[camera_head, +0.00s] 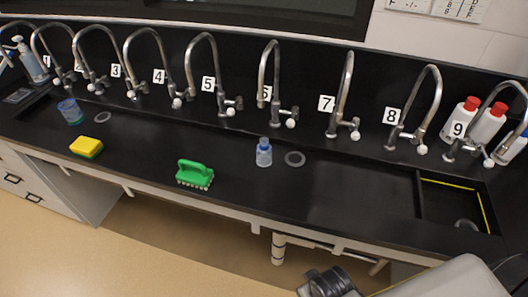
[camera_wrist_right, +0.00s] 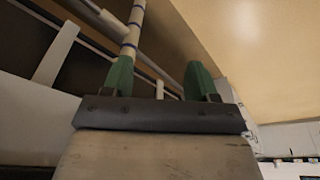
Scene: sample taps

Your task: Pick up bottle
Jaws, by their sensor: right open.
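A small clear bottle with a blue cap (camera_head: 264,152) stands upright on the black counter (camera_head: 340,190), in front of tap 6. Nothing touches it. My right gripper (camera_wrist_right: 159,78) shows in the right wrist view with its two green fingers apart and nothing between them. In that view there is a pipe and the counter's underside beyond the fingers, and the bottle does not show. Part of my arm shows at the lower right of the head view, well apart from the bottle. My left gripper is not in view.
A green brush (camera_head: 195,174) lies left of the bottle, with a yellow-green sponge (camera_head: 86,147) and a blue beaker (camera_head: 70,111) farther left. Curved taps line the back; red-capped bottles (camera_head: 460,122) and a sink (camera_head: 452,203) are at right.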

